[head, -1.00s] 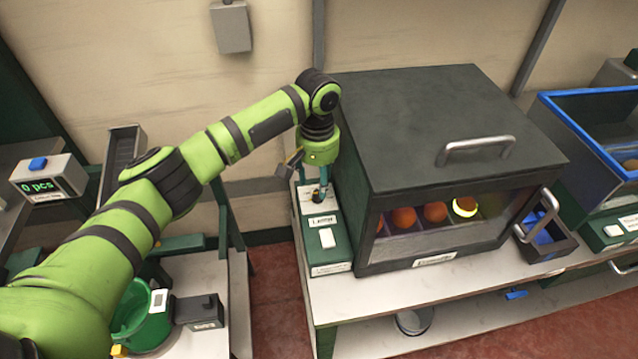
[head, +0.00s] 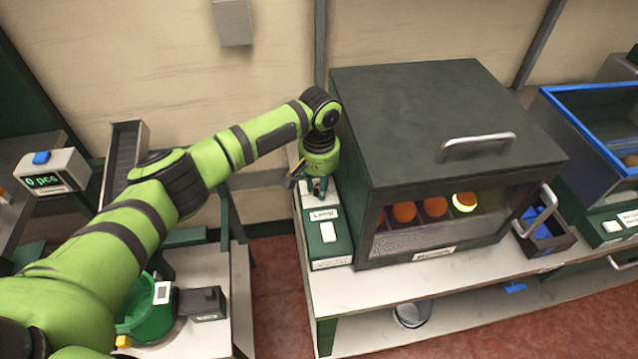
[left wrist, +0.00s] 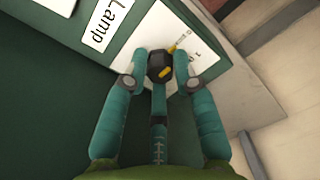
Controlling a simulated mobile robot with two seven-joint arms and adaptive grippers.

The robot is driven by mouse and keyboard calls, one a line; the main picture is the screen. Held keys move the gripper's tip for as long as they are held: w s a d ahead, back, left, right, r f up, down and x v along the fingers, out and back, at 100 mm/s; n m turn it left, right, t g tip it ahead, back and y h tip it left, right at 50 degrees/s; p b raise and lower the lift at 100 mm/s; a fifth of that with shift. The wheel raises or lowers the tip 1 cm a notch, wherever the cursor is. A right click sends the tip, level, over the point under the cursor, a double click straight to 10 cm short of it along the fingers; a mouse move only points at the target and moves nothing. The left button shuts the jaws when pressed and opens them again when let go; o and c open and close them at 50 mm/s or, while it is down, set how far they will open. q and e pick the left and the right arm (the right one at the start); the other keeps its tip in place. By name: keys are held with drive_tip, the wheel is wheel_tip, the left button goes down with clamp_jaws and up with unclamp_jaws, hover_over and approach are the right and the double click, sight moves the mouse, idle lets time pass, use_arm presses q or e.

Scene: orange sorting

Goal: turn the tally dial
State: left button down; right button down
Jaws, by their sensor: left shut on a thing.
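A black dial (left wrist: 160,65) with a yellow mark sits on a white plate (left wrist: 190,35) with small markings, shown in the left wrist view. A label reading "Lamp" (left wrist: 106,24) is beside the plate. My left gripper (left wrist: 160,72) has its teal fingers closed on either side of the dial. In the head view my left gripper (head: 317,190) points down at the far end of a green control box (head: 328,245), left of the dark cabinet. There the dial is mostly hidden by the fingers. My right gripper is in neither view.
The dark cabinet (head: 440,110) stands close to the right of the control box, with oranges (head: 404,212) behind its window, one lit. A counter showing "0 pcs" (head: 48,176) is at the left. A green bowl (head: 145,312) stands beneath my arm.

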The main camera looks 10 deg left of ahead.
use_arm(q)
drive_tip(key=shift+m+p, duration=0.95)
drive_tip(key=shift+m, duration=0.45)
drive_tip(key=shift+m+p, duration=0.7)
drive_tip(key=shift+m, duration=1.5)
drive_tip(key=shift+f, duration=0.1)
drive_tip(key=c, duration=1)
unclamp_jaws()
drive_tip(key=shift+r, duration=0.25)
wheel_tip(320, 180, up, 12)
drive_tip(key=shift+f, duration=0.2)
